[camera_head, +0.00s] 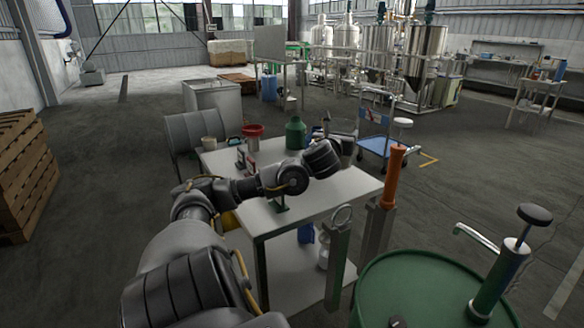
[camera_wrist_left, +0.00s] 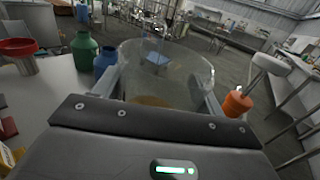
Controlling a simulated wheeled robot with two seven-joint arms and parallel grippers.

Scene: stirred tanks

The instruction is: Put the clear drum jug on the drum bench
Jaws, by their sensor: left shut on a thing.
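The clear drum jug (camera_wrist_left: 165,72) is a see-through, wide-mouthed vessel in the left wrist view, with some amber colour low inside. My left gripper (camera_wrist_left: 163,98) is shut on it, with one finger at each side. In the head view, my left gripper (camera_head: 345,135) is above the far right part of a white-topped bench (camera_head: 328,192), which I take for the drum bench. The jug is hard to make out there, and its base is hidden, so I cannot tell whether it touches the top. My right gripper is not in view.
A red funnel (camera_head: 253,136), a green bottle (camera_head: 295,134) and a blue bottle (camera_wrist_left: 105,62) stand on the bench's far side. An orange-handled tool (camera_head: 393,180) rises at its right edge. A green drum (camera_head: 415,285) with a hand pump (camera_head: 505,262) stands front right. The bench's near right top is clear.

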